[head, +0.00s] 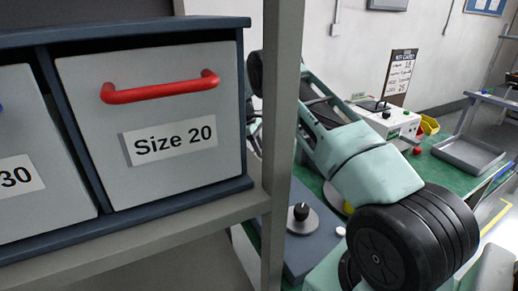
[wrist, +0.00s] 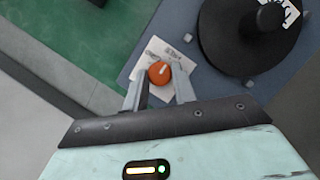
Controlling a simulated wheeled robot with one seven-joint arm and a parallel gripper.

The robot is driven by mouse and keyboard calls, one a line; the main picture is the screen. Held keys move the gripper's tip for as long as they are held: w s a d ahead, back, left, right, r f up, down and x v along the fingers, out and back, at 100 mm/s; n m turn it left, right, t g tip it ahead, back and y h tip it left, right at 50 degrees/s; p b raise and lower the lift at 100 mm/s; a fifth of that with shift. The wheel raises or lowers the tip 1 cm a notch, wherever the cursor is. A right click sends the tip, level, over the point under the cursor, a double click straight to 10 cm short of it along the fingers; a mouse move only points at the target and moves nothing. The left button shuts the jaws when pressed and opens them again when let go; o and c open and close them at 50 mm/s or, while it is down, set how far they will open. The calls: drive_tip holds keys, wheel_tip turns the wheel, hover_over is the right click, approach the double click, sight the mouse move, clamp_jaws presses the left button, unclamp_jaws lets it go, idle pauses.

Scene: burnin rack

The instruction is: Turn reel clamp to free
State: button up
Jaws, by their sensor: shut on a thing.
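The reel clamp shows in the wrist view as a round orange knob (wrist: 158,72) with a pale pointer mark, on a white label plate (wrist: 151,51) whose print is too small to read. The pointer slants up and to the right. My gripper (wrist: 160,82) is shut on the knob, one finger on each side of it. A large black reel (wrist: 228,47) with a raised black hub sits just right of the knob on a blue-grey base. The knob and my gripper's fingers do not show in the head view.
In the head view, a shelf with a Size 20 drawer (head: 160,115) and a grey post (head: 281,140) fill the left. On the green bench stand a white box (head: 388,120) with controls and a grey tray (head: 468,154).

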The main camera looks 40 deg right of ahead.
idle(0.5)
drive_tip(key=o, duration=1)
drive_tip(key=shift+p+v, duration=0.75)
drive_tip(key=shift+v, duration=8)
drive_tip(key=shift+d, duration=0.15)
